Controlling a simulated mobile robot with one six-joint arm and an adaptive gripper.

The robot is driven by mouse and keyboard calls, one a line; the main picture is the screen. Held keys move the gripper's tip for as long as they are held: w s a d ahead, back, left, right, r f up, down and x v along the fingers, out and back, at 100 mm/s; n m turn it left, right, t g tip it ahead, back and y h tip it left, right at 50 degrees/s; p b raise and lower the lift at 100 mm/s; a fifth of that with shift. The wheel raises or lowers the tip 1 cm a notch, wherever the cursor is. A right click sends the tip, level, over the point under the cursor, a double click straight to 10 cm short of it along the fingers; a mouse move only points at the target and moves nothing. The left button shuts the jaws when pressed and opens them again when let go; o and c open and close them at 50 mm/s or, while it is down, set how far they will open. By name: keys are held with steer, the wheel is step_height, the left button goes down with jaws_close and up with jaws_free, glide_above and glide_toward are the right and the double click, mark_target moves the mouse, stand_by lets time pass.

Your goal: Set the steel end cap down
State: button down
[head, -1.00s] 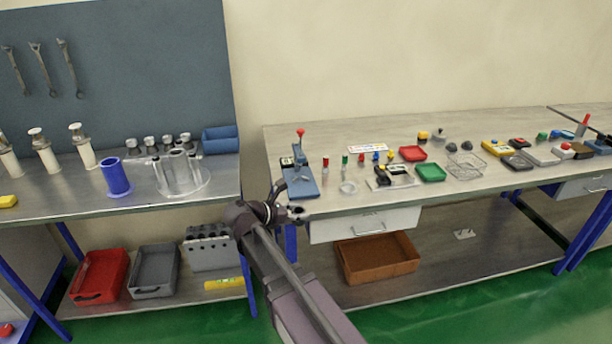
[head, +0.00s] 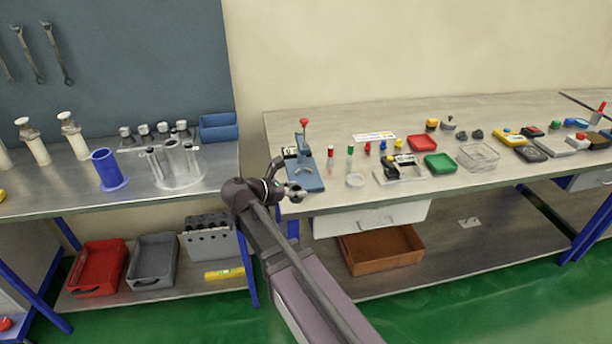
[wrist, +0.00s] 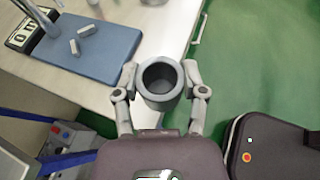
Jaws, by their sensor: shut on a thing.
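The steel end cap (wrist: 161,78) is a short grey cup with a dark round opening facing the wrist camera. My gripper (wrist: 160,79) is shut on it, one finger on each side. In the head view my gripper (head: 296,189) is at the front left corner of the right bench, close to the blue base of a hand press. The wrist view shows the cap near the bench's front edge, with green floor beyond. I cannot tell its height above the bench top. In the head view the cap is small and hard to make out.
The blue press base (wrist: 95,50) carries small grey pieces and stands beside the cap. The right bench top (head: 330,202) has a bare strip along its front edge. Small coloured parts and trays, including a green tray (head: 440,163), lie farther right. A drawer (head: 370,219) hangs below.

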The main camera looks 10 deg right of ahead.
steer(key=shift+w, duration=0.1)
steer(key=shift+w+a+f, duration=0.1)
steer(key=shift+w+a, duration=0.25)
steer(key=w+a+f+b, duration=0.1)
steer(key=w+a, duration=0.5)
steer(key=a, duration=0.4)
steer(key=shift+w+a+f+b, duration=0.3)
steer(key=shift+w+a+b, duration=0.1)
steer(key=shift+d, duration=0.1)
glide_above(295, 180)
stand_by(0.3)
